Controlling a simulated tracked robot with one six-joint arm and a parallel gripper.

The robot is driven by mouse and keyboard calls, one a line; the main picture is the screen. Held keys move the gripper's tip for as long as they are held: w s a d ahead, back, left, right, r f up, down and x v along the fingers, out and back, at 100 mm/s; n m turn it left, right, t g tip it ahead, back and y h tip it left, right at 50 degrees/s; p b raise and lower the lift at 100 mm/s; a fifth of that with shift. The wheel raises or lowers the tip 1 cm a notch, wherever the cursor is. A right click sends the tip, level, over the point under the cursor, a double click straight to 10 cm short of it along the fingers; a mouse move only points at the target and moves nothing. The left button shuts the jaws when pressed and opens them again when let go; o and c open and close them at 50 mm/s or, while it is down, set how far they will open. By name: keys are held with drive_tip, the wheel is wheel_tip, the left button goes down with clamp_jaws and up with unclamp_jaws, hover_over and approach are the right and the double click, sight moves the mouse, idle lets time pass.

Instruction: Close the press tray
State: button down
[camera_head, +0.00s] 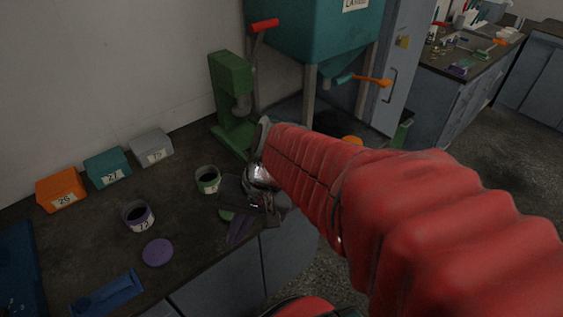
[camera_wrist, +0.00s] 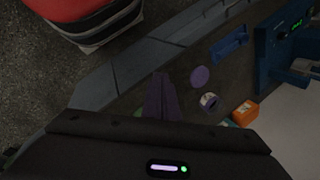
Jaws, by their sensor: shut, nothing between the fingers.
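A green press (camera_head: 232,95) with a red-handled lever (camera_head: 264,25) stands on the bench against the wall. Its lower right side is hidden behind my arm, and I cannot make out its tray. My gripper (camera_head: 240,230) is in front of the press, over the bench's front edge. In the wrist view, my gripper (camera_wrist: 161,98) shows its dark purple fingers together, with nothing between them.
Orange (camera_head: 61,189), teal (camera_head: 107,167) and grey (camera_head: 152,147) numbered boxes line the wall. Open jars (camera_head: 207,180) (camera_head: 137,216), a purple lid (camera_head: 158,252) and a blue object (camera_head: 106,293) lie on the bench. A teal hopper (camera_head: 310,35) stands right of the press.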

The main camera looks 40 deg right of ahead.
drive_tip(key=w+d+f+m+t+y, duration=0.2)
drive_tip(key=w+d+f+m+t, duration=0.15)
drive_tip(key=d+m, duration=0.35)
drive_tip(key=w+d+f+m+t+y, duration=0.3)
drive_tip(key=d+m+t, duration=0.15)
drive_tip(key=m, duration=0.35)
drive_tip(key=s+d+f+m+t+h, duration=0.2)
drive_tip(key=d+m, duration=0.4)
drive_tip(key=d, duration=0.3)
drive_tip(key=s+d+f+m+t+h, duration=0.3)
drive_tip(key=d+m+h, duration=0.3)
drive_tip(key=d, duration=0.4)
drive_tip(key=shift+d+f+m+t+h, duration=0.15)
drive_tip(key=shift+f+m+t+h, duration=0.15)
drive_tip(key=shift+f+m, duration=0.4)
drive_tip(key=shift+w+r, duration=0.1)
drive_tip(key=shift+w, duration=0.05)
drive_tip(key=shift+w+a+f, duration=0.1)
drive_tip(key=shift+w+f, duration=0.35)
drive_tip(key=shift+w, duration=1.8)
drive_tip(key=shift+w+a+f, duration=0.1)
drive_tip(key=shift+w+f, duration=0.35)
drive_tip(key=shift+w, duration=1.8)
drive_tip(key=shift+w+a+f, duration=0.1)
drive_tip(key=shift+w+f, duration=0.35)
drive_tip(key=shift+w, duration=1.8)
